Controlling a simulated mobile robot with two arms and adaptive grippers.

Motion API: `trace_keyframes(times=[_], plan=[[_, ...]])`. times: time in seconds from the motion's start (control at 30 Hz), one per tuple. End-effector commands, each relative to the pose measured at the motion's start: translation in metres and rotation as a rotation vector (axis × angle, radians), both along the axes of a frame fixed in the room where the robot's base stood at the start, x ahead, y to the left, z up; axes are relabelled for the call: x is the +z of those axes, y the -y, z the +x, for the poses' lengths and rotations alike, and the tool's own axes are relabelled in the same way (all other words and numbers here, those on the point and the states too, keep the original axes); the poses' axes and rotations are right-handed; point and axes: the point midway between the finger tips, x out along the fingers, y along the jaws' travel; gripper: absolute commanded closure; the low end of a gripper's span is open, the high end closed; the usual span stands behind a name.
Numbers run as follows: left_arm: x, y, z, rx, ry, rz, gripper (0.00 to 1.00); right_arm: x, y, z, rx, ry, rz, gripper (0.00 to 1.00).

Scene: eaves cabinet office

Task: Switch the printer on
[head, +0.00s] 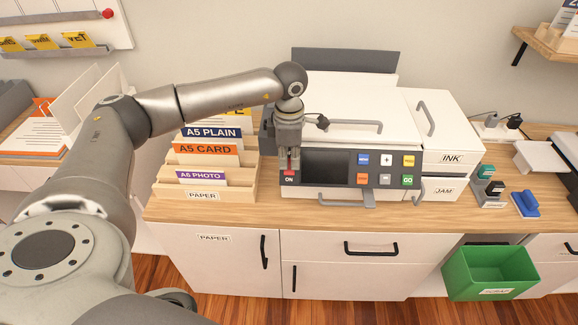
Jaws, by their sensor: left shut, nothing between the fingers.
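The printer (355,120) is a white box with a dark control panel on its front, standing on the wooden counter. The panel holds a dark screen (327,162), several coloured buttons and a red switch (289,173) at its left end with the word ON below it. The screen shows no lit content. My left gripper (289,164) points down in front of the panel's left end, shut and empty. Its fingertips are at or just above the red switch and hide part of it; I cannot tell whether they touch. My right gripper is not in view.
A wooden paper rack (204,184) with labelled cards stands left of the printer, close to my left gripper. A green bin (490,271) is below. A strip of counter in front is clear.

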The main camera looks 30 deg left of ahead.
Motion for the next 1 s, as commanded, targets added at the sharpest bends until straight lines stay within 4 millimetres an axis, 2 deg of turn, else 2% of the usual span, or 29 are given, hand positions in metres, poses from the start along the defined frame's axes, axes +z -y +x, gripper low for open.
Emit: trace_keyframes(times=[0.17, 0.8, 1.0], plan=[[0.006, -0.001, -0.001, 0.0, -0.004, 0.002, 1.0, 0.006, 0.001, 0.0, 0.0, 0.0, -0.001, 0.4], [0.059, 0.0, 0.0, 0.001, -0.001, 0.0, 1.0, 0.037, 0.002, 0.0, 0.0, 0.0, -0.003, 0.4], [0.07, 0.0, -0.001, 0.0, -0.003, 0.001, 1.0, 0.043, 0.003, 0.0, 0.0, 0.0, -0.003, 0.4]])
